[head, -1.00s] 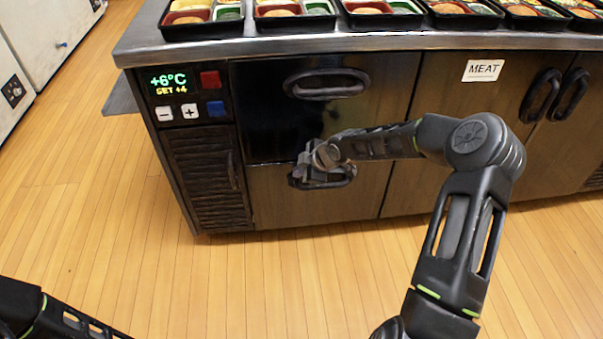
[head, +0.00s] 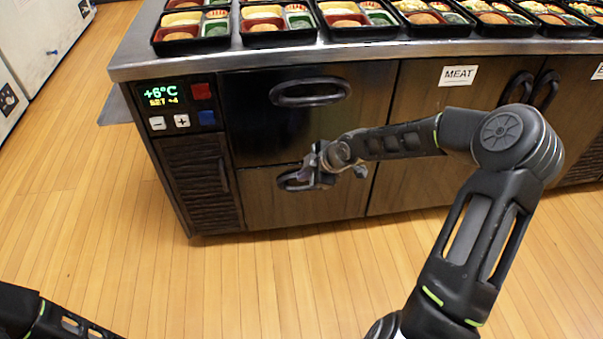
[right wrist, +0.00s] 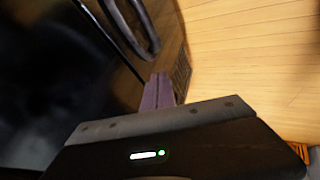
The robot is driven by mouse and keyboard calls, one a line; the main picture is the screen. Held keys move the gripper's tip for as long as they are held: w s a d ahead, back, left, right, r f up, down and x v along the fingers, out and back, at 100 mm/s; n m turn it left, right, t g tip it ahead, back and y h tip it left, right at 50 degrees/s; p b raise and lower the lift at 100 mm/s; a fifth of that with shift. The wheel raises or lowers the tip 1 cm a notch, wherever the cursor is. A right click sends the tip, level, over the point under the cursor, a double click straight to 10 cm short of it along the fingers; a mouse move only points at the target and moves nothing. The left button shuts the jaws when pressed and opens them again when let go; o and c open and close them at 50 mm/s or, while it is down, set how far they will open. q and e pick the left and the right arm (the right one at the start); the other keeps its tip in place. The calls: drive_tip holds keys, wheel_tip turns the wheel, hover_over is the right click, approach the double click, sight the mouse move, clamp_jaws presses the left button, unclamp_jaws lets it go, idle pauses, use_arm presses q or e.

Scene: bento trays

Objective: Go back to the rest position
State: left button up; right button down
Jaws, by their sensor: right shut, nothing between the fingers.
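My right gripper (head: 306,168) is shut and empty. In the head view it shows in front of the refrigerated counter (head: 345,88), overlapping the handle (head: 292,182) of the lower drawer. I cannot tell whether it touches that handle. In the right wrist view the purple-grey fingers (right wrist: 158,92) are together with nothing between them. My left arm (head: 50,315) shows only in the bottom left corner of the head view, and its gripper is out of frame.
Several bento trays (head: 370,31) stand in a row on the steel counter top. The upper drawer has a dark front and a handle (head: 311,92). A MEAT label (head: 459,75) marks a door to the right. The wooden floor (head: 260,285) in front is clear.

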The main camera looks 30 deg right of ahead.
idle(0.4)
drive_tip(key=s+a+f+m+g+y, duration=0.2)
drive_tip(key=s+a+f+m, duration=1.05)
drive_tip(key=a+m, duration=0.25)
drive_tip(key=s+a+f+g, duration=0.2)
drive_tip(key=s+a+f, duration=0.25)
drive_tip(key=s, duration=0.45)
drive_tip(key=s+a+f+g, duration=0.25)
drive_tip(key=s+a, duration=0.25)
drive_tip(key=s, duration=0.3)
wheel_tip(320, 180, up, 24)
drive_tip(key=p, duration=2.3)
drive_tip(key=shift+a+f+p, duration=0.2)
drive_tip(key=shift+a+p, duration=0.2)
